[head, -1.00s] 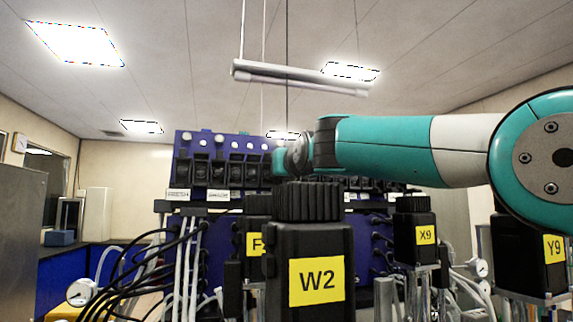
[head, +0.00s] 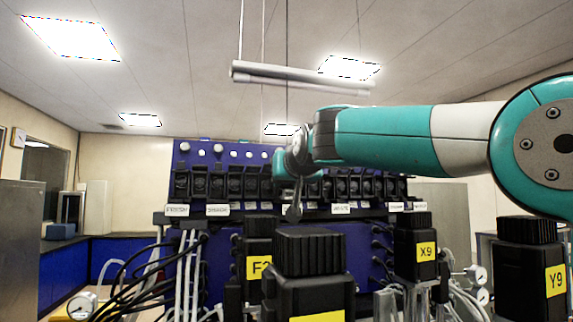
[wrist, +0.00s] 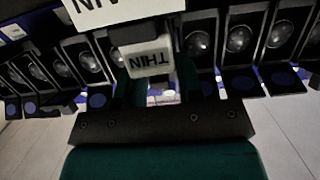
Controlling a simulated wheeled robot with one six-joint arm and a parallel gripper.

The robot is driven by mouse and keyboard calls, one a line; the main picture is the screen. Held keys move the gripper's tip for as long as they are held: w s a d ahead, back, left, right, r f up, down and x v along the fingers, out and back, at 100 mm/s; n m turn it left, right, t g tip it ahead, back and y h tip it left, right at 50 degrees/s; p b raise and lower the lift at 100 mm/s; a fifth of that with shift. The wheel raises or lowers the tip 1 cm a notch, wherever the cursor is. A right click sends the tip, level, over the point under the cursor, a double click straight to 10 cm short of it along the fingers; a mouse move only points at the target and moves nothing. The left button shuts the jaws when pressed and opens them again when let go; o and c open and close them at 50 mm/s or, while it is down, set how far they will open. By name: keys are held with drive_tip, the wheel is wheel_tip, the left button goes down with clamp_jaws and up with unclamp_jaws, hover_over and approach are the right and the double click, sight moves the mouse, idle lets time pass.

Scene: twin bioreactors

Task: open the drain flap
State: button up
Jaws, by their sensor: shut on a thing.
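In the wrist view my gripper (wrist: 160,90) reaches into a row of small dark flaps with round lenses. It is shut on a flap, but the exact contact is hard to see. A larger white label (wrist: 115,10), cut off at the top edge and ending in letters like IN, sits closer to the camera. I cannot tell for sure which flap is the drain one. In the head view the end of my arm (head: 297,155) is at the blue panel (head: 225,158), and a grey lever-like part (head: 293,205) hangs below it.
Black motor units marked F (head: 258,262), X9 (head: 420,245) and Y9 (head: 530,270) stand in front, with another (head: 308,255) at centre. Cables (head: 150,250) and white tubes crowd the left. A lamp bar (head: 300,78) hangs above.

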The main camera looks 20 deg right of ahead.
wheel_tip(320, 180, up, 2)
drive_tip(key=g+p, duration=0.4)
drive_tip(key=p, duration=0.5)
drive_tip(key=shift+s+g+p, duration=0.1)
drive_tip(key=shift+g+p, duration=0.2)
drive_tip(key=g+p, duration=0.2)
drive_tip(key=p, duration=0.1)
drive_tip(key=shift+f+g, duration=0.15)
drive_tip(key=shift+g, duration=1.25)
drive_tip(key=o, duration=0.6)
